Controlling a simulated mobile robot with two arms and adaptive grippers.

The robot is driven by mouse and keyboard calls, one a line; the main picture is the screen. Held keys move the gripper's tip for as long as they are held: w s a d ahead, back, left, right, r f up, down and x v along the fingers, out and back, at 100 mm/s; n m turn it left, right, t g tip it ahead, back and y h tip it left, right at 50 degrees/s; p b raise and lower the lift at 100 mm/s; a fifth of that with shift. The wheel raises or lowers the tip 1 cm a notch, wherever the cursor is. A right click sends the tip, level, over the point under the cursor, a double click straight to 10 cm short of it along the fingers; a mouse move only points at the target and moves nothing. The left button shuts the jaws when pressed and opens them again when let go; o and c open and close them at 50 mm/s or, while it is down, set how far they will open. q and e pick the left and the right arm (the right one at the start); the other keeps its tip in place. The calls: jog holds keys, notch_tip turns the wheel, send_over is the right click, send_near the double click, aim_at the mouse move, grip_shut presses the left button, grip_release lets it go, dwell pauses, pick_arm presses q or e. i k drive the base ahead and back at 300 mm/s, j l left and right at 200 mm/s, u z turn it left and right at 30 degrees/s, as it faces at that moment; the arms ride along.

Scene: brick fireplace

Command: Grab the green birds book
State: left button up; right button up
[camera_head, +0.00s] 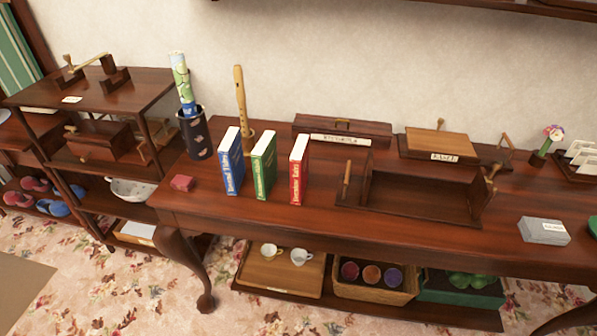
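A green book (264,166) stands upright on the dark wooden table, its spine facing me. The lettering on its spine is too small to read. A blue book (231,162) stands just left of it and a red book (298,169) just right, with small gaps between them. Neither of my grippers is in this view.
The table (255,214) has a clear front strip before the books. Behind them stand a recorder (241,105) and a dark holder with rolled papers (195,136). An open wooden rack (410,190) stands right.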

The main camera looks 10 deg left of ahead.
aim_at(264, 157)
jog(key=z, duration=0.3)
jog(key=j+z, duration=0.4)
jog(key=j, duration=0.25)
jog(key=j+z, duration=0.35)
jog(key=j, duration=0.3)
